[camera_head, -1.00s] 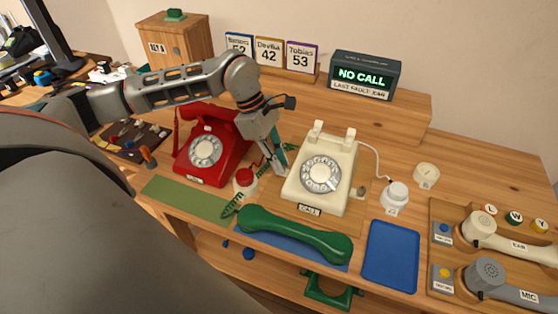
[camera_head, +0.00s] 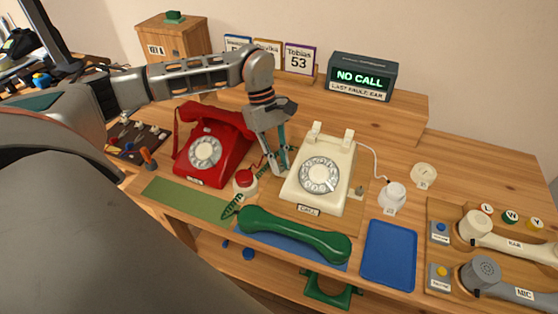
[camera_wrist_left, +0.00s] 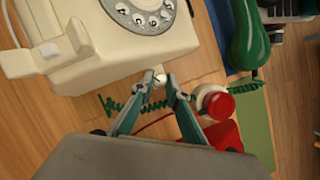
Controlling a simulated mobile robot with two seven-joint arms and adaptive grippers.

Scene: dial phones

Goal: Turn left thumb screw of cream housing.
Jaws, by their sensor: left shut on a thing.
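The cream housing (camera_head: 338,164) is a dial phone standing upright in the middle of the table. My left gripper (camera_head: 281,169) is at its left side, fingers pointing down. In the left wrist view the gripper (camera_wrist_left: 164,82) is shut on a small pale knob (camera_wrist_left: 159,80), the left thumb screw, beside the cream housing (camera_wrist_left: 125,57). In the head view the fingers hide this screw. Another small screw (camera_head: 360,190) shows on the right side of the housing. My right gripper is not in view.
A red dial phone (camera_head: 206,142) stands left of my left gripper. A white jar with a red top (camera_head: 245,181) is close by. A green handset (camera_head: 295,235) lies in front. A blue tray (camera_head: 389,254) is empty at the front right.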

